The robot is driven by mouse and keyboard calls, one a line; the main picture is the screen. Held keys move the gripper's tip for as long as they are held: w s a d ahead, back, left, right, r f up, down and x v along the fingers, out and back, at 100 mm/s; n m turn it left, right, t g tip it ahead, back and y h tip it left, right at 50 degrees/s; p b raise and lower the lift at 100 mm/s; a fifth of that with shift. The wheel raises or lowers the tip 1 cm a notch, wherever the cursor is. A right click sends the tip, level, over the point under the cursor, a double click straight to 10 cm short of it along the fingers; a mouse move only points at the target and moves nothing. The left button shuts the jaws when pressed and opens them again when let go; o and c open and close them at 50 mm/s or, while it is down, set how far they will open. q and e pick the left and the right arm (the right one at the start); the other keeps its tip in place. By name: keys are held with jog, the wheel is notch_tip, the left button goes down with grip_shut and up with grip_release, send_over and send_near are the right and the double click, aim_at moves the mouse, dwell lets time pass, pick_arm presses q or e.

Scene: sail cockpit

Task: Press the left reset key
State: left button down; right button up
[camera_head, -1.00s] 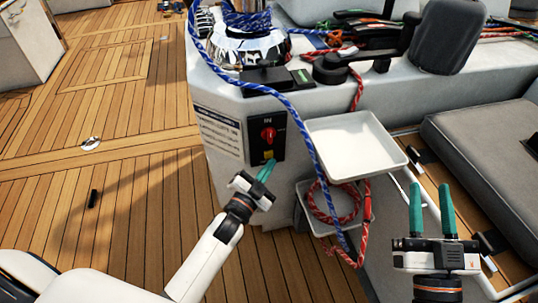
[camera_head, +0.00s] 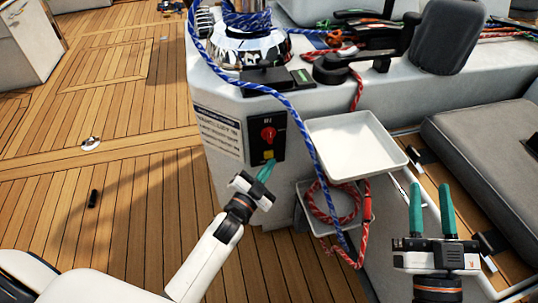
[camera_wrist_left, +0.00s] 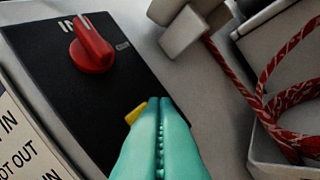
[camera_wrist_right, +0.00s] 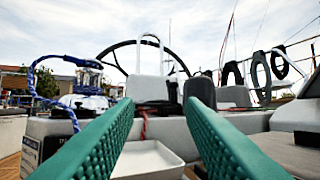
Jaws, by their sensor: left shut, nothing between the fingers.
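A black switch panel (camera_head: 267,137) is on the white console side, with a red rotary knob (camera_head: 268,134) in its upper part. A yellow key (camera_head: 269,154) sits low on the panel; it also shows in the left wrist view (camera_wrist_left: 136,112), partly covered by my fingertips. My left gripper (camera_head: 265,171) is shut and empty, its teal tips just in front of the yellow key. Whether they touch it I cannot tell. My right gripper (camera_head: 432,212) is open and empty, pointing up at the right, away from the panel.
A white tray (camera_head: 355,165) sticks out right of the panel. A blue rope (camera_head: 295,115) hangs between panel and tray, and a red rope (camera_head: 322,202) is coiled in a lower holder. A label (camera_head: 219,131) is left of the panel. The wooden deck (camera_head: 110,200) at left is mostly clear.

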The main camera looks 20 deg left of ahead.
pick_arm(q)
jog(key=shift+w, duration=0.1)
dwell(0.7)
jog(key=shift+w+a, duration=0.25)
pick_arm(e)
jog(key=shift+w+f+g+h, duration=0.15)
jog(key=shift+f+g+h, duration=0.15)
jog(key=shift+f, duration=0.2)
